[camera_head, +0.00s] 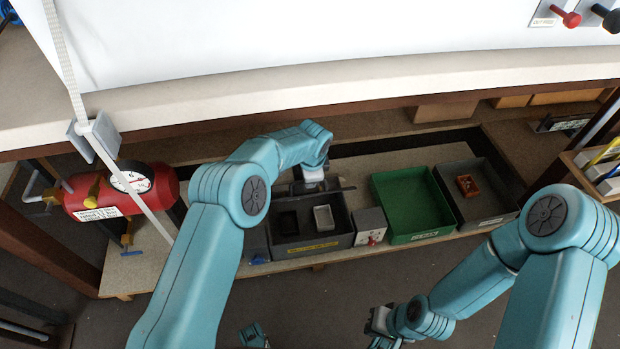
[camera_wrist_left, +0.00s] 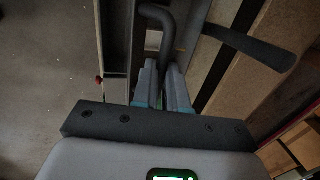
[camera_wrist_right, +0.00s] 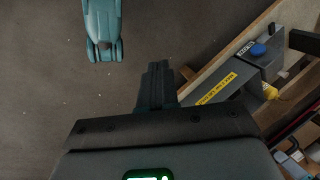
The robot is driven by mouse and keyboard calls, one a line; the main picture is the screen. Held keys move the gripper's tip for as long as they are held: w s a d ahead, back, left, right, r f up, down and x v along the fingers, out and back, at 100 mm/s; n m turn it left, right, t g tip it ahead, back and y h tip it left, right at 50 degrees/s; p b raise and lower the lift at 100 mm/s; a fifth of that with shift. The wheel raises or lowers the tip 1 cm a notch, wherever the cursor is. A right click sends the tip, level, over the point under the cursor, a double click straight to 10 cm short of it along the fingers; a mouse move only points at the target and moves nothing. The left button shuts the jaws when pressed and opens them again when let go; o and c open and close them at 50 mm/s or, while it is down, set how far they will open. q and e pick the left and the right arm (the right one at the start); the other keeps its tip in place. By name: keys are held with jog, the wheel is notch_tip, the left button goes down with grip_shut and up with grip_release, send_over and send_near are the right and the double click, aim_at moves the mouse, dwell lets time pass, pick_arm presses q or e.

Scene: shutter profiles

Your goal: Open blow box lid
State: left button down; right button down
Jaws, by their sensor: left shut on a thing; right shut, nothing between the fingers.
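A dark grey box (camera_head: 302,247) with a yellow label on its front stands on the low shelf, middle of the head view; I take it for the blow box. Its inside shows from above, with a black part and a small light-grey tray in it. My left gripper (camera_head: 308,187) is at its back edge. In the left wrist view the left fingers (camera_wrist_left: 165,68) are shut on a dark bent handle (camera_wrist_left: 156,14). The lid's exact position is hard to tell behind my arm. My right gripper (camera_head: 376,321) is shut and empty, low in front of the shelf; its fingers (camera_wrist_right: 157,72) show in the right wrist view.
Right of the box are a small grey control box (camera_head: 369,226), a green tray (camera_head: 413,238) and a dark tray (camera_head: 487,220) holding an orange part. A red tank (camera_head: 120,195) with a gauge stands left. The worktop edge (camera_head: 400,92) overhangs the shelf.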

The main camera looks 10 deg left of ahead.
pick_arm(q)
jog(key=shift+a+f, duration=0.15)
jog(key=shift+f, duration=0.15)
